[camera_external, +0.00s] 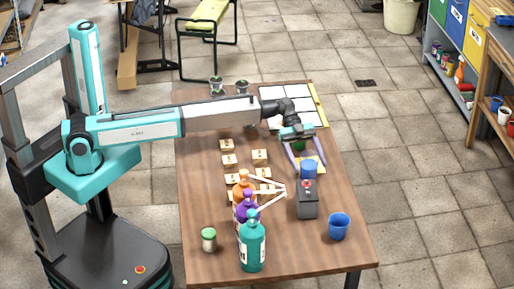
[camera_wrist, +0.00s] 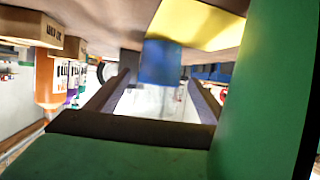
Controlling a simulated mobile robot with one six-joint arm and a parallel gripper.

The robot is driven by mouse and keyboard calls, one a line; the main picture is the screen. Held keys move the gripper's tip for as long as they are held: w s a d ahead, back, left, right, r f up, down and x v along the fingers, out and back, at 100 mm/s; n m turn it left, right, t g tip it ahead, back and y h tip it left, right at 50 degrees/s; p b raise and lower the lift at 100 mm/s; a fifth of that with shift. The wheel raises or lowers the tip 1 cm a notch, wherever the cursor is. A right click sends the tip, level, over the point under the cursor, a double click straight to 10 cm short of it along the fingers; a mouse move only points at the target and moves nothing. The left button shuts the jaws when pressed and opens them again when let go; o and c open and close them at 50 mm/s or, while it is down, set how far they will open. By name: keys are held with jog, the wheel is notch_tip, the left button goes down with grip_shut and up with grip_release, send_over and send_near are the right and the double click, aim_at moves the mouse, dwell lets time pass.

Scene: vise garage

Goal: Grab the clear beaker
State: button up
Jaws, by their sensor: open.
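A clear beaker with a blue lower part (camera_external: 309,170) stands on a yellow pad at the right side of the table. In the wrist view, which is upside down, the beaker's blue part (camera_wrist: 162,62) is at the top and a see-through part shows below it. My gripper (camera_external: 308,166) is open, with a finger on each side of the beaker. In the wrist view the fingers (camera_wrist: 160,92) have gaps beside the beaker, and I see no clear contact. The beaker's clear rim is hard to make out in the external view.
A grey box with a red button (camera_external: 307,203) stands just in front of the beaker. Orange (camera_external: 243,188), purple (camera_external: 246,210) and teal (camera_external: 252,247) bottles are at front left, their pale spouts pointing toward the box. A blue cup (camera_external: 339,226) is at front right.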

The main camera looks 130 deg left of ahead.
aim_at(313, 164)
dwell(0.3)
jog(key=shift+p+x, duration=0.6)
jog(key=shift+x, duration=2.05)
jog(key=shift+d+r, duration=0.1)
jog(key=shift+d, duration=0.05)
jog(key=shift+c, duration=0.3)
jog(key=c, duration=1.2)
jog(key=shift+r, duration=0.25)
jog(key=shift+r+b, duration=0.4)
jog(key=shift+r, duration=1.15)
jog(key=shift+s+d+r+b, duration=0.3)
jog(key=shift+s+d, duration=1)
jog(key=shift+s, duration=1)
jog(key=shift+s+d+r+b, duration=0.15)
jog(key=shift+s+d+b, duration=0.2)
jog(key=shift+s+d, duration=1.45)
jog(key=shift+s+d+r+b, duration=0.3)
jog(key=shift+s+d, duration=0.5)
jog(key=shift+s, duration=2)
jog(key=shift+s, duration=0.1)
